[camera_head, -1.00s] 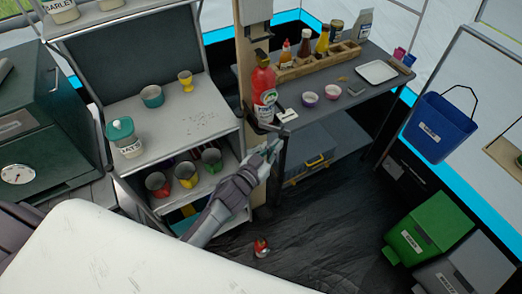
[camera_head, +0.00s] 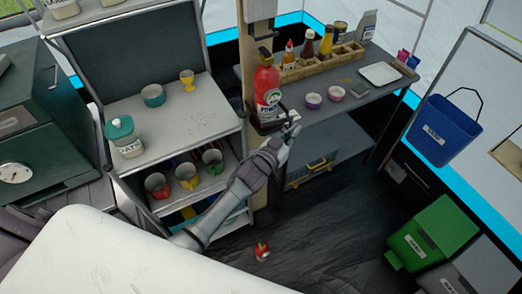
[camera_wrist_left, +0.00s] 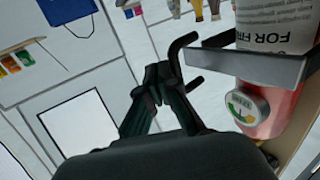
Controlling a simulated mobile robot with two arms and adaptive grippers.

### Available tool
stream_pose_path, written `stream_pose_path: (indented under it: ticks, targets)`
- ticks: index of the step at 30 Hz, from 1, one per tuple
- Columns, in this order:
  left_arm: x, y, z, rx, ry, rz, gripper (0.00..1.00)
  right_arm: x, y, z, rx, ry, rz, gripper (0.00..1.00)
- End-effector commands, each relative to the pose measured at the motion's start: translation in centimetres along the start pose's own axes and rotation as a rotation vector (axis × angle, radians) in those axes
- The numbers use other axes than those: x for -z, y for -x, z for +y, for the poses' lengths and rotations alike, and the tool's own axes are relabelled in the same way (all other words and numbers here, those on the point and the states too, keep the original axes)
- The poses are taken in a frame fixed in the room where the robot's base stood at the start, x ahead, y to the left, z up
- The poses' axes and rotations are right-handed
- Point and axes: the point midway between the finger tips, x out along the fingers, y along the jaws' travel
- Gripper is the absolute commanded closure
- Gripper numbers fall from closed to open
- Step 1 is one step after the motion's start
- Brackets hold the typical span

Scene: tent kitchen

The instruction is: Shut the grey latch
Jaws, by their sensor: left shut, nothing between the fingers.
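A red fire extinguisher (camera_head: 267,88) stands upright against the wooden post, held by a bracket. In the left wrist view, a grey flat band, which looks like the latch (camera_wrist_left: 245,66), crosses the extinguisher (camera_wrist_left: 283,105). Dark bent rods (camera_wrist_left: 181,45) stick out from its left end. My left gripper (camera_head: 292,130) is in front of the bracket, low and right of the extinguisher. It is shut and empty. In the left wrist view its fingertips (camera_wrist_left: 157,74) are just left of the rods; I cannot tell whether they touch. My right gripper is not in view.
A grey counter (camera_head: 350,105) with bowls, a tray and a bottle rack stands behind and to the right. Shelves (camera_head: 195,125) with cups stand left. A white surface (camera_head: 90,255) fills the lower left. A small red object (camera_head: 262,250) lies on the dark floor.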

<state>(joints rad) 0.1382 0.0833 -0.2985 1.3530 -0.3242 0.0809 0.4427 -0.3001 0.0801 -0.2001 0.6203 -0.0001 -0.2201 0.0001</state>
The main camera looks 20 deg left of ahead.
Motion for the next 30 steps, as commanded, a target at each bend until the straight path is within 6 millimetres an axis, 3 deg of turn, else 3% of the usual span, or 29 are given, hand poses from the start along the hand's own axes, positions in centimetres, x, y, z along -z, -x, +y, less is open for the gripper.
stream_pose_path:
  ticks: [30]
  targets:
    - [0.08, -0.79, -0.23, 0.000, 0.000, -0.001, 1.00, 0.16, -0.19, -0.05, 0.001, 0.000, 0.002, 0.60]
